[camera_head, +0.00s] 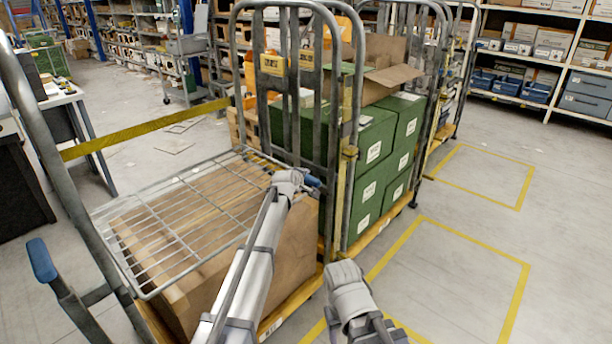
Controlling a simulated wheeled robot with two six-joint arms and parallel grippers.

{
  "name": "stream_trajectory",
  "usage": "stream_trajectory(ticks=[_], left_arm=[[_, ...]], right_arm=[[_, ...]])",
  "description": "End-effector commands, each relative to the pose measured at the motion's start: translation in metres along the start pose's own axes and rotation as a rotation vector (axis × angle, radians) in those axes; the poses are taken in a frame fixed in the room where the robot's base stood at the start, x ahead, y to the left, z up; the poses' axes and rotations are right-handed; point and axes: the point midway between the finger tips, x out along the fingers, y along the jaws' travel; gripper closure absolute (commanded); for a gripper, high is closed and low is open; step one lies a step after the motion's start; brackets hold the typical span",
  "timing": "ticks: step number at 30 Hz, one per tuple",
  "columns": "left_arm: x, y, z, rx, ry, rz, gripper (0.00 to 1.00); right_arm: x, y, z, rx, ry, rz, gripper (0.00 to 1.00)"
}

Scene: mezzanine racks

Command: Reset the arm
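My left arm reaches up from the bottom middle in the head view. My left gripper (312,182) is at its far end, small and partly hidden behind the wrist, over the right end of a wire shelf. I cannot tell whether its fingers are open or shut, and I see nothing held. A grey rounded link of my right arm shows at the bottom, right of centre; my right gripper does not show.
A roll cage with a wire shelf (176,226) over a large cardboard box (290,236) stands close by. Behind it is a cage with green boxes (374,148) and an open carton (386,78). Yellow-marked floor (450,285) at right is clear. Racks (545,60) stand behind.

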Motion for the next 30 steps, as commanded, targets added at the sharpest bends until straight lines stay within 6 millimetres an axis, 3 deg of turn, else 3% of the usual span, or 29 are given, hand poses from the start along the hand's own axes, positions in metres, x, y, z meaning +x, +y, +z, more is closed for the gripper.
stream_trajectory(ticks=[1, 3, 13, 17, 20, 24, 30], left_arm=[[-0.012, 0.001, -0.002, 0.0, 0.002, -0.001, 0.32], [-0.016, -0.001, -0.003, 0.001, 0.003, -0.001, 0.32], [-0.018, -0.004, -0.002, 0.007, 0.003, -0.006, 0.32], [-0.037, -0.023, 0.022, 0.092, -0.033, -0.059, 0.32], [-0.07, -0.057, 0.06, 0.247, -0.105, -0.155, 0.32], [-0.132, -0.119, 0.117, 0.529, -0.252, -0.315, 0.32], [-0.23, -0.203, 0.171, 0.902, -0.495, -0.507, 0.32]], right_arm=[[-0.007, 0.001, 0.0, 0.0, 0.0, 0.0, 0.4], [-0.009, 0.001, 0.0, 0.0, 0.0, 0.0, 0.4], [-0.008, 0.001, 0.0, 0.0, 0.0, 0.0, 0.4], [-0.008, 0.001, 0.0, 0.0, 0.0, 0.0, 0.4], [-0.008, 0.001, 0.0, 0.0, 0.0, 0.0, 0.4], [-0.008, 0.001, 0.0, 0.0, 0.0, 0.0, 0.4], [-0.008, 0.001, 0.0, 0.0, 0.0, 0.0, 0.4]])
